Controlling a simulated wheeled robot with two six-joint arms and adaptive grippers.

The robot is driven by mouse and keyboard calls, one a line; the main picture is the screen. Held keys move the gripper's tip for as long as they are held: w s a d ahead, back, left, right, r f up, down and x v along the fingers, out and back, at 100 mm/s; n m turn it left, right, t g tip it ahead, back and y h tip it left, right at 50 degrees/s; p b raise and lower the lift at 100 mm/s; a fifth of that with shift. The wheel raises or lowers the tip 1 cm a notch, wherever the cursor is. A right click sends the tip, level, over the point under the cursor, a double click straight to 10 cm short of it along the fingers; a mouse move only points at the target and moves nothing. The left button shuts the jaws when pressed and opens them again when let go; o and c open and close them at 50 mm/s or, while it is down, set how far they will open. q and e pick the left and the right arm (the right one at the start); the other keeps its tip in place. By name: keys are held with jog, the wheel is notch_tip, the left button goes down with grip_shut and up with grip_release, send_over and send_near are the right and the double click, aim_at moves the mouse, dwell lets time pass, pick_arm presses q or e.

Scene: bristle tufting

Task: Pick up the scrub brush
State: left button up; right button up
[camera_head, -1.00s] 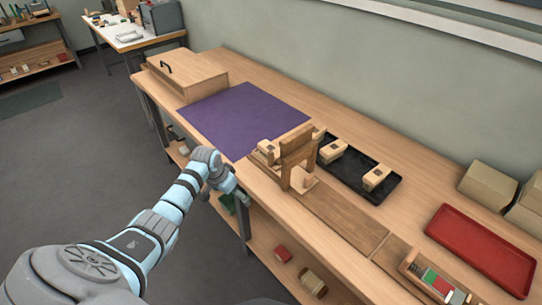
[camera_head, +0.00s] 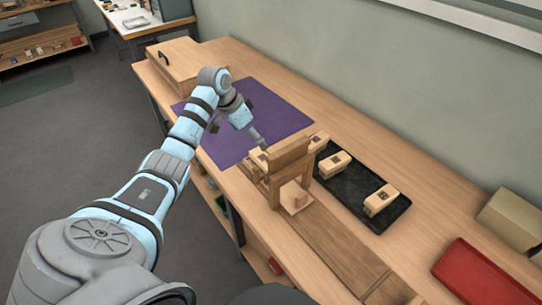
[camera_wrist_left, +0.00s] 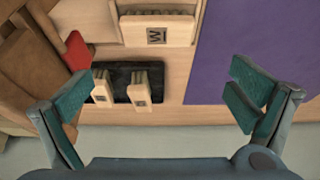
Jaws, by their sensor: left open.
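Pale wooden block brushes are in view; I cannot tell for sure which is the scrub brush. In the left wrist view a block marked W (camera_wrist_left: 157,31), with dark bristles along its far edge, sits at the wooden fixture. Two more blocks (camera_wrist_left: 140,92) (camera_wrist_left: 102,88) lie on the black tray; in the head view blocks (camera_head: 333,165) (camera_head: 381,201) show there too. My left gripper (camera_head: 260,140) is over the bench beside the upright wooden frame (camera_head: 288,165). In the wrist view its teal fingers (camera_wrist_left: 157,88) are wide apart and empty. My right gripper is out of view.
A purple mat (camera_head: 274,113) lies beyond the frame, with a wooden box (camera_head: 180,66) behind it. The black tray (camera_head: 350,190) is by the wall side. A red tray (camera_head: 478,275) and cardboard boxes (camera_head: 512,219) are at right. The mat is mostly clear.

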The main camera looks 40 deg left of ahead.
pick_arm(q)
jog(key=b, duration=0.1)
send_over(262, 158)
jog(key=s, duration=0.2)
notch_tip(262, 158, down, 6)
jog(key=b+x, duration=0.1)
jog(key=x, duration=0.3)
jog(key=b+x, duration=0.1)
jog(key=x, duration=0.1)
jog(key=shift+w+a+f+b, duration=0.2)
jog(key=shift+a+f+b, duration=0.1)
jog(key=shift+f+b, duration=0.05)
jog(key=shift+r, duration=0.1)
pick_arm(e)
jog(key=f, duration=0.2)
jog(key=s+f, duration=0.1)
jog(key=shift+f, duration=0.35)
pick_arm(q)
jog(key=c, duration=0.9)
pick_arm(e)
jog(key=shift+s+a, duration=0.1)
